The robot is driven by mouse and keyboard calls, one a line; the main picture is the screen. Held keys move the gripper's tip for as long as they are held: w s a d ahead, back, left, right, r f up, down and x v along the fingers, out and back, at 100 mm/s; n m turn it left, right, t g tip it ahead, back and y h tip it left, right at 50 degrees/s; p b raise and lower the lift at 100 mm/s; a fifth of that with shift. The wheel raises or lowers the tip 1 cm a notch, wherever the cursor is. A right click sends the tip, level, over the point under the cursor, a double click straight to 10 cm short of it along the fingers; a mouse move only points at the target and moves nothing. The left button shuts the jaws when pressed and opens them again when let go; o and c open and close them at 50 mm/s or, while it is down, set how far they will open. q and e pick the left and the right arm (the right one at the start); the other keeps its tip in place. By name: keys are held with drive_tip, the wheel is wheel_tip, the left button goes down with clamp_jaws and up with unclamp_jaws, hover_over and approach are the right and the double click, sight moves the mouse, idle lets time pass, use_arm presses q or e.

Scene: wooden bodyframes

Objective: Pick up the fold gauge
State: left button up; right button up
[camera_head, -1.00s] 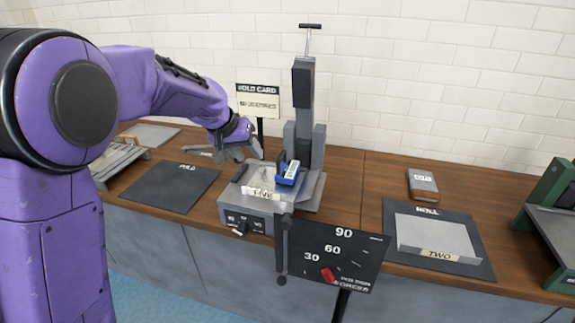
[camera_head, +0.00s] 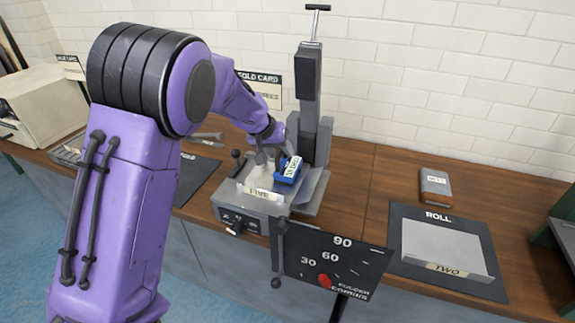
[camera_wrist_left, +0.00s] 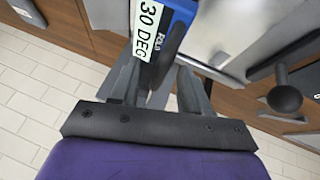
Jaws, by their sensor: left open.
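The fold gauge, a blue block with a white label, sits on the grey folding machine in the head view (camera_head: 289,170). In the left wrist view the gauge (camera_wrist_left: 171,38) shows its "30 DEG" label, and its near end lies at the gap between my fingers. My left gripper (camera_head: 272,153) is open, just left of the gauge in the head view; in the left wrist view the gripper's fingers (camera_wrist_left: 158,80) stand apart. Whether they touch the gauge is unclear. My right gripper is not in view.
The folder's upright post (camera_head: 308,95) rises right behind the gauge. A black lever (camera_head: 237,160) stands at its left, and the angle dial board (camera_head: 335,262) is in front. A dark ROLL mat (camera_head: 405,222) with a metal sheet (camera_head: 440,245) lies to the right.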

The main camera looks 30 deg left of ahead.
use_arm(q)
drive_tip(key=shift+w+d+f, duration=0.1)
drive_tip(key=shift+w+f, duration=0.3)
drive_tip(key=shift+f, duration=0.2)
drive_tip(key=shift+r, duration=0.1)
clamp_jaws()
